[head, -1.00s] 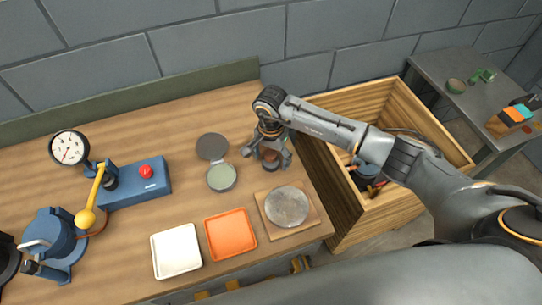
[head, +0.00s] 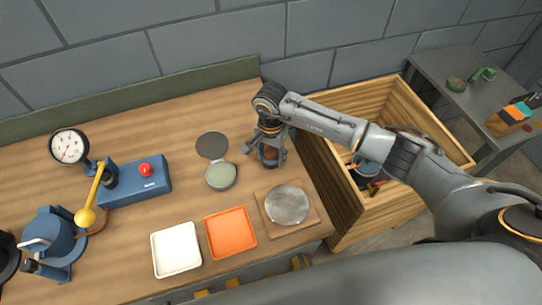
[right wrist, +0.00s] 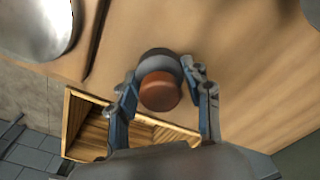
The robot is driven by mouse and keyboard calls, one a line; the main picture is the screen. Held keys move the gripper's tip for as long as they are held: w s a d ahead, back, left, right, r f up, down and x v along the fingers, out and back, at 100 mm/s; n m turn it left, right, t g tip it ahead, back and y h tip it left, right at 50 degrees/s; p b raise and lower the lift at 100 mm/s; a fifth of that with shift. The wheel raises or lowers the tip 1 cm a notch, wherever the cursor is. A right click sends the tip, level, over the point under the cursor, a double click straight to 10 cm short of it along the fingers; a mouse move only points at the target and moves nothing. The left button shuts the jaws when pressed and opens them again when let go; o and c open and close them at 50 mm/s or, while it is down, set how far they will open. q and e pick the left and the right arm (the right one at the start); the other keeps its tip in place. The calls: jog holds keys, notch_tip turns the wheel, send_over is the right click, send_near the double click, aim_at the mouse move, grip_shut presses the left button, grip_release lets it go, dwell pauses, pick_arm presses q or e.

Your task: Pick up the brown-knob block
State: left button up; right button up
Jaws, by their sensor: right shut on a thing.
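The brown-knob block has a round reddish-brown knob (right wrist: 160,92) on a dark grey base (right wrist: 161,60), seen in the right wrist view between my fingers. In the head view the brown knob (head: 270,153) shows partly, mostly covered by the gripper. My right gripper (head: 271,160) points down over the block near the right edge of the workbench, with its fingers shut on it. It also shows in the right wrist view (right wrist: 163,88). Whether the block still rests on the bench cannot be told. My left gripper is not in view.
The workbench (head: 130,205) holds a round green dish (head: 221,176) with a dark lid (head: 212,145), an orange tray (head: 231,233), a white tray (head: 177,250) and a grey disc on a board (head: 287,205). A wooden crate (head: 365,222) stands right of the bench.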

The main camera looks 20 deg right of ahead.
jog(key=shift+w+r, duration=0.1)
jog(key=shift+r, duration=0.4)
jog(key=s+a+r+b, duration=0.6)
jog(key=s+a+r, duration=0.2)
jog(key=s+r, duration=0.3)
jog(key=shift+s+a+r, duration=0.15)
jog(key=shift+a+r, duration=0.05)
jog(key=shift+a, duration=0.15)
